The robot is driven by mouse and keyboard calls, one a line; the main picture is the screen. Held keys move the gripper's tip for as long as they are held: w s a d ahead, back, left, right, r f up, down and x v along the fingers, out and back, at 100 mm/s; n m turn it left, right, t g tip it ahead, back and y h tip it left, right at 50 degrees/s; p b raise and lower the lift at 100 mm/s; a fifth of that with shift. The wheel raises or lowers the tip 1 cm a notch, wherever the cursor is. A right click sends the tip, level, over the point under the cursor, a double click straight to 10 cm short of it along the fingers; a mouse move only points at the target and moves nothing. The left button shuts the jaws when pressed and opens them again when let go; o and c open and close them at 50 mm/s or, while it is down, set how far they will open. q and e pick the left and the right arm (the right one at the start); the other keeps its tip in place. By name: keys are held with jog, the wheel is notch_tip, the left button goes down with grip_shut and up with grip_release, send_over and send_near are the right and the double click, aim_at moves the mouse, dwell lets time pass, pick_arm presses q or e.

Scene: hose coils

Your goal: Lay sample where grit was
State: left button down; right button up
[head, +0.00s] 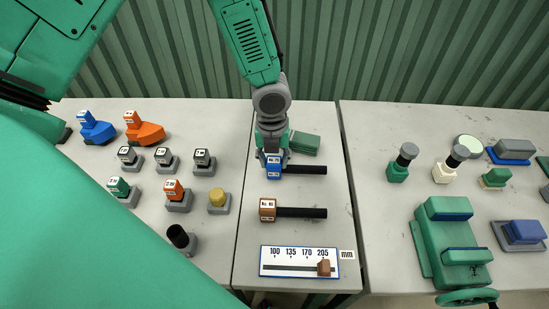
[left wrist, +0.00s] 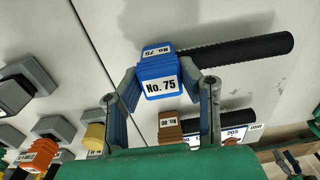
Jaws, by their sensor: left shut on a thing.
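A blue block (head: 274,167) with a white label and a black ribbed rod (head: 306,170) is at the back of the middle table. In the left wrist view the blue block (left wrist: 157,66) reads "No. 75". My left gripper (head: 271,158) is shut on it, a finger on each side; I cannot tell whether it touches the table. No thing is plainly marked as sample or grit.
A white mm scale (head: 299,262) with a brown slider lies at the table's front. A green block (head: 305,143) is behind the gripper. Several labelled pieces on grey bases (head: 179,203) stand left. A green vise-like machine (head: 448,240) and stampers stand right.

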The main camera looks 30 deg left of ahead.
pick_arm(q)
jog(key=shift+f, duration=0.2)
jog(key=c, duration=1)
grip_release()
jog(key=shift+r, duration=0.1)
jog(key=shift+r+p, duration=1.3)
jog(key=shift+p, duration=0.05)
jog(key=shift+r+p, duration=0.7)
jog(key=shift+r, duration=1.95)
